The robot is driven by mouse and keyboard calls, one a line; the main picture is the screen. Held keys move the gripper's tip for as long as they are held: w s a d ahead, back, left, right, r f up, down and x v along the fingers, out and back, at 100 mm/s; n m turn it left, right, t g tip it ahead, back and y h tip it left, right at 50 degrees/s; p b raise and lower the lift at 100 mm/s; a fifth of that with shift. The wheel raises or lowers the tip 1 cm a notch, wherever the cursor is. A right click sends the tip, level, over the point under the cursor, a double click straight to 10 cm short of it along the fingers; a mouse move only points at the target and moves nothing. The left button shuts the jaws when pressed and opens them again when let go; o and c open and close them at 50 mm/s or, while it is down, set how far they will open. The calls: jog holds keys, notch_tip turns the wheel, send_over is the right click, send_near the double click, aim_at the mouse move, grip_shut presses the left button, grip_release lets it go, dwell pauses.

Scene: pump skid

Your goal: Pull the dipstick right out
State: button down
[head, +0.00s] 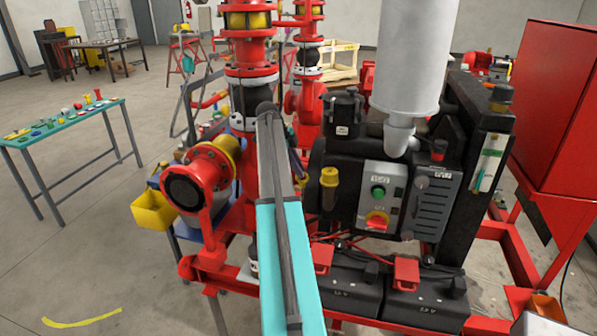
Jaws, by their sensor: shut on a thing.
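My arm (284,255), turquoise and dark grey, reaches from the bottom middle up to a dark joint in front of the red pump pipework. Its far part drops behind the upper link, where only slivers show, and I cannot make out my gripper or its fingers. The black engine (335,150) stands right of the arm. I cannot pick out a dipstick for certain. A yellow-capped part (330,180) stands upright on the engine's near left side, just right of my arm; whether it belongs to the dipstick I cannot tell.
A control box (380,197) with green and red controls is on the engine's front. Two black batteries (343,288) sit low on the red frame. A white cylinder (411,55) rises above. A yellow bin (154,210) and a teal-topped table (64,130) are left; open floor lies between.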

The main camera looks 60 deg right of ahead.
jog(key=c, duration=1.8)
grip_release()
jog(key=shift+w+r, duration=0.1)
jog(key=shift+r, duration=0.05)
jog(key=b+v, duration=0.4)
jog(key=v, duration=0.9)
jog(key=shift+r+b, duration=0.25)
jog(key=shift+b, duration=0.1)
jog(key=shift+f, duration=0.1)
